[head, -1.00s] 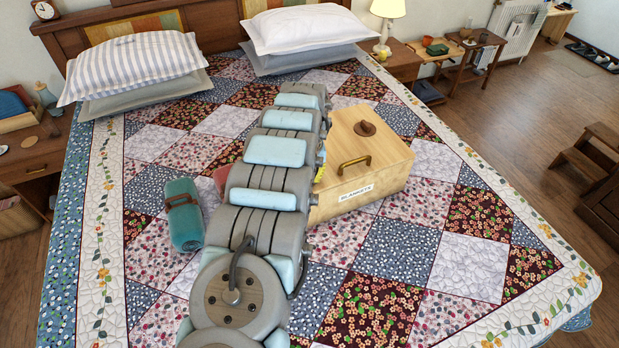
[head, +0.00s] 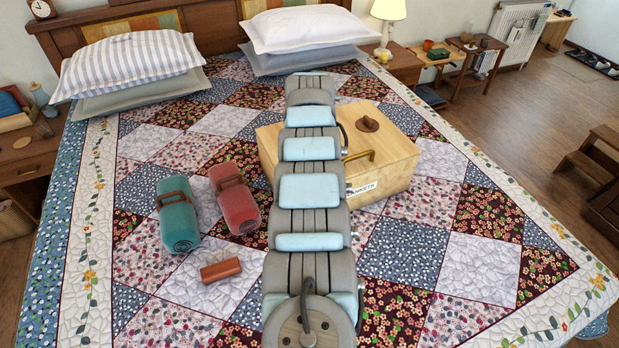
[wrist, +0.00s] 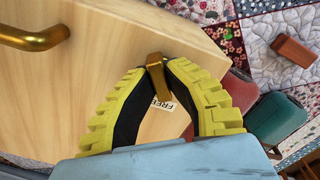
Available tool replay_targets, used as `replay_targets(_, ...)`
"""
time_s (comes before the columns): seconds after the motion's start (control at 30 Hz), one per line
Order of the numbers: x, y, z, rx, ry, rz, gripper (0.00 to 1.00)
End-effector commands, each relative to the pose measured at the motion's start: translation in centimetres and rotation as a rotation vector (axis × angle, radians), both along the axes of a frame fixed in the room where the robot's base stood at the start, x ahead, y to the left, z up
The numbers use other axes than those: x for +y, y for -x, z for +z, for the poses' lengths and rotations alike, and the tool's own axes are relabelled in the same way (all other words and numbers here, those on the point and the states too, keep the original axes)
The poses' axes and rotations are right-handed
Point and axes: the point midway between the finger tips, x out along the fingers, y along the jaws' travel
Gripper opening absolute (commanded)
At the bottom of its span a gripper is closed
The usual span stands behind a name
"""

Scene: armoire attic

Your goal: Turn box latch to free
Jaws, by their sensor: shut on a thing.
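In the wrist view, my gripper (wrist: 157,66), with yellow ribbed fingers, is shut on the brass latch (wrist: 158,74) on the box face (wrist: 90,70). The latch lies between the fingertips. A white label reading FREE (wrist: 163,101) is partly visible beside the latch. The brass handle (wrist: 32,38) is at the upper left.
A teal roll (head: 178,222) and a red roll (head: 238,205) with brown straps lie left of my arm. A small reddish-brown block (head: 221,270) lies in front of them. Pillows (head: 130,65) are at the headboard. The quilt right of the box is clear.

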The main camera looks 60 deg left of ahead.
Motion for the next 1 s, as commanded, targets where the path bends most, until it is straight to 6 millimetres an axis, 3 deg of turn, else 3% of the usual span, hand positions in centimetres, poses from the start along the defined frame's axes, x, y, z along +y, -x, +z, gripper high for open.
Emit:
replay_targets(0.4, 0.02, -0.07, -0.13, -0.002, -0.001, 0.157, 0.0)
replay_targets(0.9, 0.0, -0.07, -0.07, -0.001, 0.0, 0.171, 0.0)
replay_targets(0.93, -0.01, -0.06, -0.07, -0.001, 0.0, 0.171, 0.21)
replay_targets(1.0, 0.0, -0.06, -0.06, -0.001, 0.0, 0.171, 0.41)
